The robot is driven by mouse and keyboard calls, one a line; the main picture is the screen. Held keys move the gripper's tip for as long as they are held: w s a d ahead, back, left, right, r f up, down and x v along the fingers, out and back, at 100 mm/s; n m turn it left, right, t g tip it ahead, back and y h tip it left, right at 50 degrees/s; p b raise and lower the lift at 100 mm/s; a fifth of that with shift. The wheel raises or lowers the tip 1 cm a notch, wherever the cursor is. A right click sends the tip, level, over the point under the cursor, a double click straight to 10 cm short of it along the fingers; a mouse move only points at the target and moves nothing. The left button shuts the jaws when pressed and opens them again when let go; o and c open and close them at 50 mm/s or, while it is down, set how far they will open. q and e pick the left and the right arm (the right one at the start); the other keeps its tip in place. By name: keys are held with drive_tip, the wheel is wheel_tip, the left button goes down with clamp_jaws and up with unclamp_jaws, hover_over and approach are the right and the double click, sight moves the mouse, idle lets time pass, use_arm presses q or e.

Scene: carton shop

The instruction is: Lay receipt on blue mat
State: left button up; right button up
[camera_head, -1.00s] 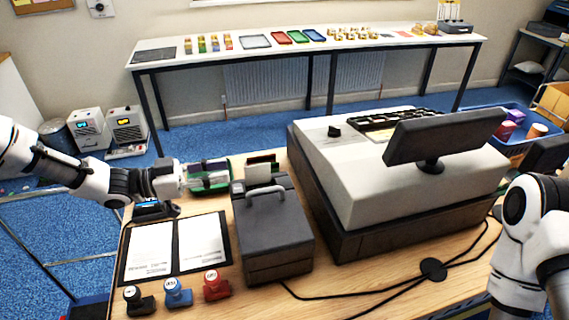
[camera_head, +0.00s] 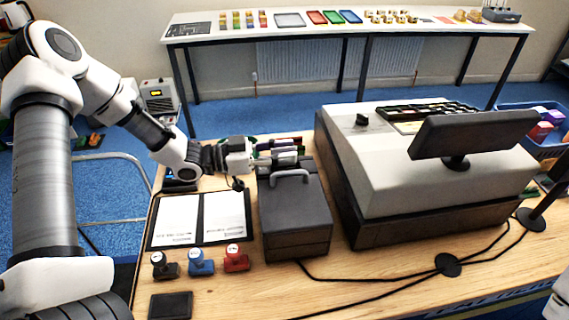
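The dark printer box (camera_head: 296,215) with a grey handle stands on the wooden desk. My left gripper (camera_head: 286,154) is just behind its top edge, its fingers pointing right. The fingers are small and overlap things behind them, so I cannot tell whether they are open or hold anything. The white receipt, seen earlier standing up at the back of the printer, is not clearly visible now; the gripper covers that spot. I cannot make out a blue mat on the desk. My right gripper is out of view; only a bit of white arm shows at the lower right corner.
A black folder with white sheets (camera_head: 222,217) lies left of the printer, with black, blue (camera_head: 201,261) and red stamps in front. A dark pad (camera_head: 170,305) lies at the front left. The large cash register (camera_head: 420,185) stands right; cables cross the front desk.

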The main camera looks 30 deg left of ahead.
use_arm(q)
drive_tip(key=shift+w+d, duration=0.15)
drive_tip(key=shift+c, duration=0.7)
clamp_jaws()
drive_tip(key=shift+r, duration=0.1)
wheel_tip(320, 180, up, 18)
drive_tip(key=p, duration=1.5)
